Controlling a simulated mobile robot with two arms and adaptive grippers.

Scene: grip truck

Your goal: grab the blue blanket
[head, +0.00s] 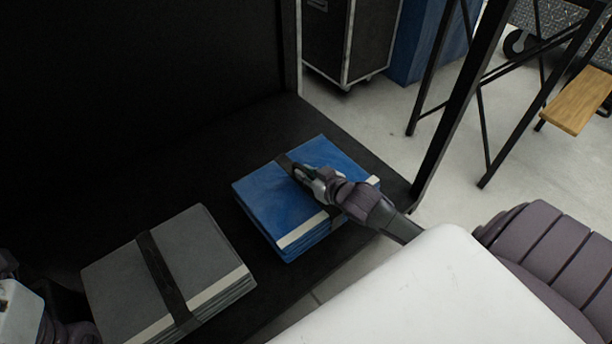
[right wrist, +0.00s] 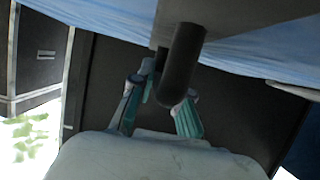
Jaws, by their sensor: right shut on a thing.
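The blue blanket (head: 262,200) is a folded stack with a pale edge stripe and a dark strap (head: 284,162) around it. It lies on a black shelf (head: 318,124) in the head view. My right gripper (head: 304,172) reaches over it from the right, with its fingers at the strap on top. In the right wrist view the gripper (right wrist: 163,92) has its fingers close on either side of a dark loop of strap (right wrist: 183,62), with blue cloth (right wrist: 262,52) behind. It is shut on the blanket's strap. My left gripper's fingers are not in view.
A grey folded blanket (head: 205,245) with a dark strap lies left of the blue one. A dark upright panel stands behind the shelf. A black case (head: 345,45), a black metal frame (head: 452,110) and a wooden board (head: 580,102) stand beyond, over pale floor.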

